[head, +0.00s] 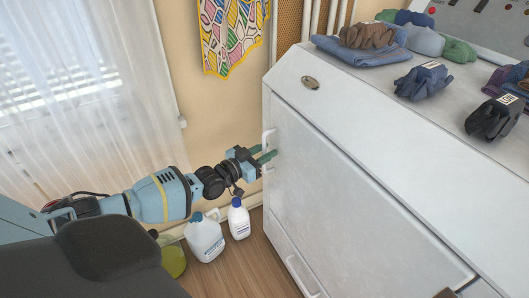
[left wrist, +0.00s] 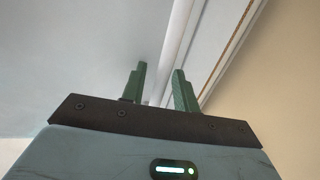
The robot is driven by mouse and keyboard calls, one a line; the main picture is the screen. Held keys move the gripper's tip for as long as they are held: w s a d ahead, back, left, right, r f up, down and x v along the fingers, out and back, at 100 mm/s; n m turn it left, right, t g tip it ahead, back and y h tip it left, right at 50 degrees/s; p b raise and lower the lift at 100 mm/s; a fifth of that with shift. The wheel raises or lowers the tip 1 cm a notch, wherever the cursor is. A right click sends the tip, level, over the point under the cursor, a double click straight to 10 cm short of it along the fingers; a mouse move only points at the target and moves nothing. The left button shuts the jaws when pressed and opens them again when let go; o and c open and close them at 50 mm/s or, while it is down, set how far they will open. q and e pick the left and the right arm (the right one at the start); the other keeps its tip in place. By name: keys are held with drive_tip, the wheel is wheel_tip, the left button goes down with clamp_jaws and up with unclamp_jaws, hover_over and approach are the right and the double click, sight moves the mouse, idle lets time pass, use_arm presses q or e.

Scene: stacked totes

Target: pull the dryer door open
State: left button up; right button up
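The dryer is the large white machine, and its white door (head: 340,190) looks closed. A white upright handle (head: 268,136) sits at the door's left edge. My left gripper (head: 266,156) is at the handle, its green fingers pointing at the door and partly covering the handle's lower part. In the left wrist view the two fingers (left wrist: 160,85) stand apart, and a pale bar, which looks like the handle (left wrist: 178,40), runs between them. I cannot tell whether a finger touches it. My right gripper is not in view.
A lower handle (head: 300,275) is on the panel beneath. A curtained window (head: 80,90) is at left; wooden floor (head: 245,270) is clear in front.

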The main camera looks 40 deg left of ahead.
use_arm(q)
clamp_jaws()
drive_tip(key=shift+s, duration=0.1)
